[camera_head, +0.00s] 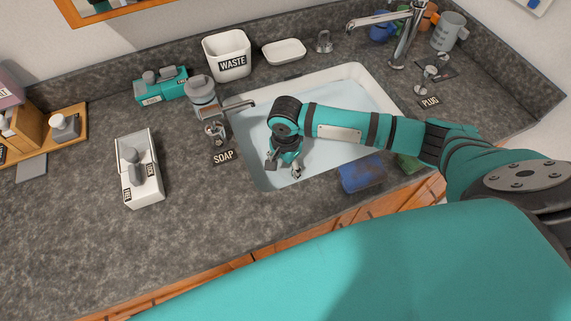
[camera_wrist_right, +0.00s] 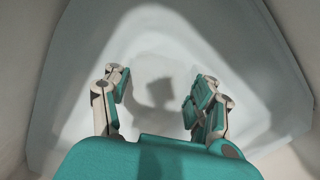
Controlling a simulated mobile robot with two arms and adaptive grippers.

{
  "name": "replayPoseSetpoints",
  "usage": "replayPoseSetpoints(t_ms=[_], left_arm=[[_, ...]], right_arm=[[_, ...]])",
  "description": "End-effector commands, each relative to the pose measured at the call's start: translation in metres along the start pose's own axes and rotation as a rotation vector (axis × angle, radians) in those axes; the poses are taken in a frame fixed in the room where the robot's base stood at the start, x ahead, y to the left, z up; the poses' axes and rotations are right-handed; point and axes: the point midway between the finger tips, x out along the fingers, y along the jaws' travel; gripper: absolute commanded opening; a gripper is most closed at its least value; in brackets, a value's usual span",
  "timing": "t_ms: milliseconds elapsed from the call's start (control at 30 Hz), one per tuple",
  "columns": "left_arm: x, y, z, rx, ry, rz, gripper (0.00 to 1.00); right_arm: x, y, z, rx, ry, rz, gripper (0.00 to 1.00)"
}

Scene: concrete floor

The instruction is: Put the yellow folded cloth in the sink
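The sink (camera_head: 245,160) is a white-rimmed basin with a pale blue interior, set in the counter; its pale inside fills the right wrist view (camera_wrist_right: 160,30). My right gripper (camera_head: 284,166) points down over the left part of the basin. In the right wrist view its two fingers (camera_wrist_right: 158,95) stand apart with nothing between them, and a dark shadow lies on the pale surface beyond. I see no yellow folded cloth in either view; my arm hides part of the basin. My left gripper is not in view.
A blue folded item (camera_head: 360,173) and a green one (camera_head: 408,163) lie at the sink's front edge. A tap (camera_head: 405,40), waste bin (camera_head: 227,57), white dish (camera_head: 284,51) and soap dispenser (camera_head: 202,92) stand around it. A white box (camera_head: 139,180) sits left. The left-front counter is clear.

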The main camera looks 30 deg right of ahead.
Motion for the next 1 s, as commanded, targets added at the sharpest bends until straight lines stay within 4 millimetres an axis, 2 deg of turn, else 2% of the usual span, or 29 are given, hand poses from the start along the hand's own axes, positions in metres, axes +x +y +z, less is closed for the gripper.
replayPoseSetpoints(t_ms=[33,100,133,467,567,900,1000], left_arm=[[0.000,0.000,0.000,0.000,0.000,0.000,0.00],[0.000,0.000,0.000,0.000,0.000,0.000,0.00],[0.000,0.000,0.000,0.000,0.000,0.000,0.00],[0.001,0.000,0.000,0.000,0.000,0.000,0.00],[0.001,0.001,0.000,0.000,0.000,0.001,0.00],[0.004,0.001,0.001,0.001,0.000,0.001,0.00],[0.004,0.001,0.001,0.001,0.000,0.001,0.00]], right_arm=[[0.000,0.000,0.000,0.000,0.000,-0.001,0.67],[0.000,0.000,0.000,0.000,0.000,-0.001,0.76],[0.000,0.000,0.000,0.000,0.000,0.000,0.77],[-0.006,-0.001,-0.001,0.000,0.000,-0.001,0.77],[-0.019,-0.001,-0.001,0.000,0.000,-0.003,0.77],[-0.090,-0.002,0.000,0.000,-0.001,-0.005,0.77],[-0.106,-0.001,0.000,0.000,-0.001,-0.003,0.77]])
